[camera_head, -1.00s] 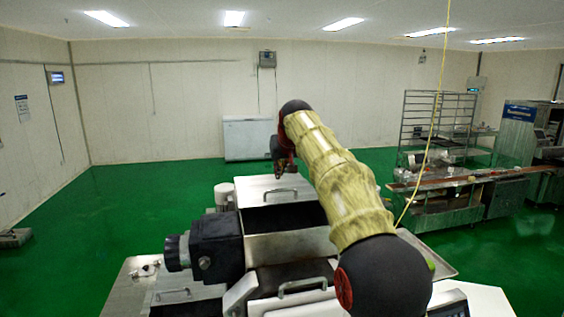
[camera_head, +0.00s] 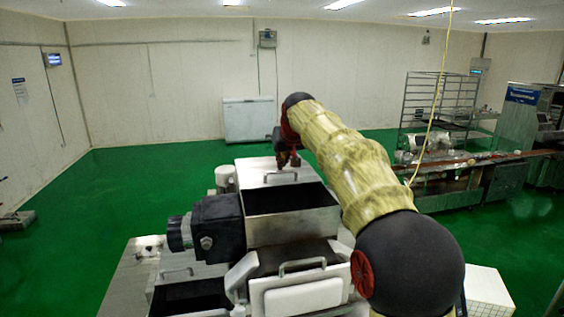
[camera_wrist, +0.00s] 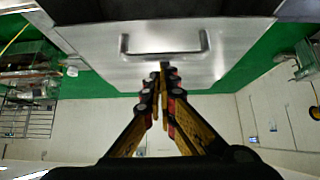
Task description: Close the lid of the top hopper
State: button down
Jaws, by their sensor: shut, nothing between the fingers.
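The top hopper (camera_head: 290,231) is a metal box with a dark open mouth in the head view. Its lid (camera_head: 250,177) is open and stands at the hopper's far side, with a bar handle (camera_head: 281,174) on it. In the wrist view the lid (camera_wrist: 110,66) is a bright metal panel with its handle (camera_wrist: 165,53) near the middle. My gripper (camera_wrist: 162,68) is shut and empty, its fingertips close to the handle bar. I cannot tell whether they touch. In the head view my gripper (camera_head: 287,161) is by the lid's upper edge, partly hidden by my arm.
A dark motor housing (camera_head: 212,228) juts out left of the hopper. A lower cover with a handle (camera_head: 302,265) and a dark open bin (camera_head: 190,295) are in front. A white chest (camera_head: 249,119) stands at the far wall. Benches and a rack (camera_head: 435,105) are at right.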

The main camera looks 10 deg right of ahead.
jog(key=shift+s+f+b, duration=0.15)
jog(key=shift+b, duration=0.15)
jog(key=s+b, duration=0.8)
jog(key=s, duration=0.6)
jog(key=shift+s, duration=0.35)
